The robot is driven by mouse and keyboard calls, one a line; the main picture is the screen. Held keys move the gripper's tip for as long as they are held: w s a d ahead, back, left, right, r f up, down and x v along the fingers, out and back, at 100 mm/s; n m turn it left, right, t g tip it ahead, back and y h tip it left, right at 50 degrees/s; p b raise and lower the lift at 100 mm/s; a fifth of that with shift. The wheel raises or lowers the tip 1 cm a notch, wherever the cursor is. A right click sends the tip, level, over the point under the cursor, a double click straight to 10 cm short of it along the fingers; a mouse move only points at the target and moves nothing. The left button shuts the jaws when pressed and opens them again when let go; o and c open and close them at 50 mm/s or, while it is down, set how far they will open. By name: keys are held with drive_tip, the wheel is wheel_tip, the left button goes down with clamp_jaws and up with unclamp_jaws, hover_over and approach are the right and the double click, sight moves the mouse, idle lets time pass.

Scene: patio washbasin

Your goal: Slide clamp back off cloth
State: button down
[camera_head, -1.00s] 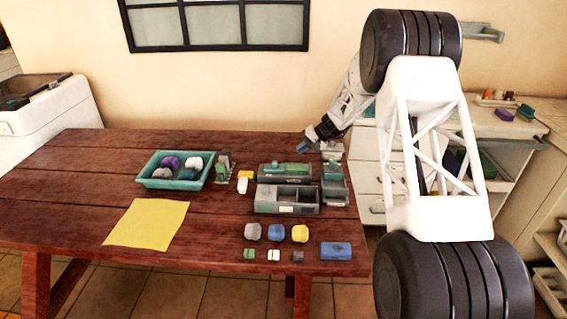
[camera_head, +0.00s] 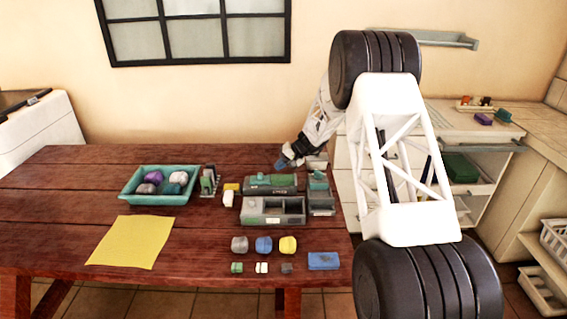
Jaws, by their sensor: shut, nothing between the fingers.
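A flat yellow cloth (camera_head: 133,242) lies on the left front of the wooden table. A grey fixture with a green block on top (camera_head: 270,183) stands towards the back right. A small upright grey-and-green device (camera_head: 208,181) stands to its left, beside the tray. I cannot tell for sure which of these is the clamp. No clamp is seen on the large yellow cloth. My gripper (camera_head: 283,163), with blue fingertips, is shut and empty. It is at the table's back right, just behind the green-topped fixture in the picture. Whether it touches anything is too small to tell.
A teal tray (camera_head: 130,193) holds several rounded lumps. A grey compartment box (camera_head: 273,219) and a smaller grey box (camera_head: 321,201) stand near the fixture. The table between the cloth and blocks is clear.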

sight(260, 174)
drive_tip(key=shift+x, duration=3.1)
drive_tip(key=shift+a, duration=0.1)
drive_tip(key=shift+a, duration=1.55)
drive_tip(key=shift+v, duration=5.25)
drive_tip(key=shift+f, duration=0.1)
